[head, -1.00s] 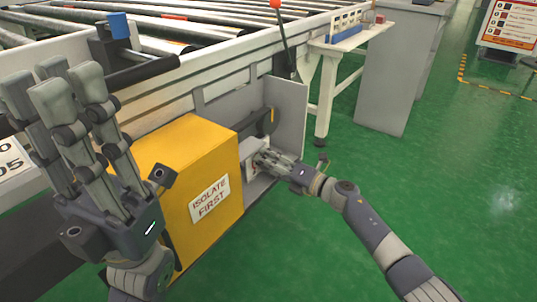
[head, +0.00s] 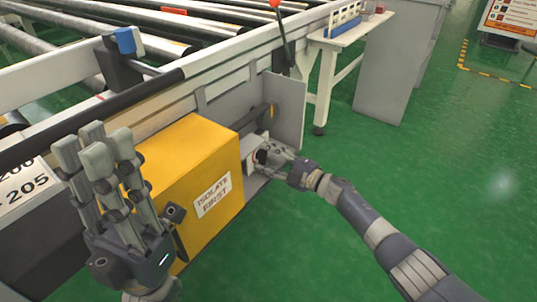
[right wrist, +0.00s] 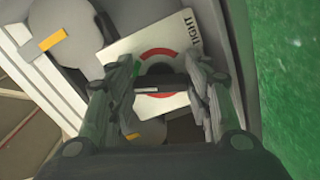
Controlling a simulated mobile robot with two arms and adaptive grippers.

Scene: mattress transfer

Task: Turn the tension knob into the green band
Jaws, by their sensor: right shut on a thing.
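The tension knob (right wrist: 172,82) is a dark bar-shaped grip with a white pointer mark on its left end in the right wrist view. It sits on a white dial plate (right wrist: 118,50) lettered TIGHT. The dial ring has red parts (right wrist: 158,52) and a short green band (right wrist: 135,69) at the left, partly hidden by a finger. The pointer faces left, just below the visible green. My right gripper (right wrist: 158,88) is shut on the knob. In the head view, the right gripper (head: 266,156) covers the knob. My left gripper (head: 97,160) is raised, open and empty.
A yellow box (head: 190,155) labelled ISOLATE FIRST stands left of the dial. A grey panel (head: 287,105) stands behind my right gripper. The roller conveyor (head: 190,28) runs above. Green floor (head: 420,170) is clear at the right.

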